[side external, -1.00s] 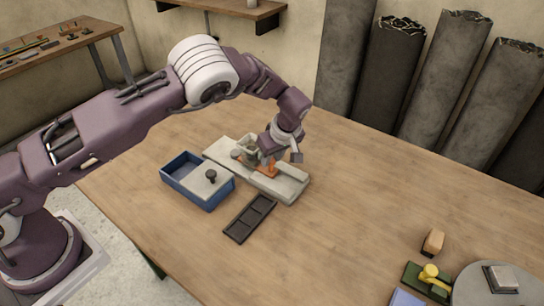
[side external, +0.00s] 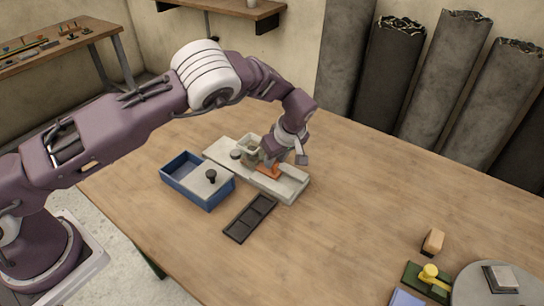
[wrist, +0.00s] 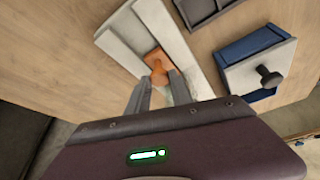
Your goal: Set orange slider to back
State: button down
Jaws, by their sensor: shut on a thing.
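The orange slider (side external: 268,171) sits in the groove of a pale grey slab-like base (side external: 291,190). In the wrist view the slider (wrist: 157,66) shows as an orange block with a raised knob, between the pale rails of the base (wrist: 118,42). My gripper (side external: 271,160) is down at the base, with its fingers on either side of the slider's knob. In the wrist view the gripper (wrist: 160,82) is shut on the near end of the slider. The fingers hide part of the slider and the groove.
A blue open box (side external: 181,181) with a grey, black-knobbed lid stands left of the base. A dark compartment tray (side external: 250,218) lies in front. A wooden block (side external: 433,241) and a green piece with a yellow handle (side external: 428,280) are far right. The table between is clear.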

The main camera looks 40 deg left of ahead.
jog(key=d, duration=0.6)
jog(key=shift+d, duration=0.3)
jog(key=c, duration=1.2)
grip_release()
jog(key=shift+o, duration=0.3)
jog(key=shift+r, duration=0.1)
jog(key=v, duration=0.7)
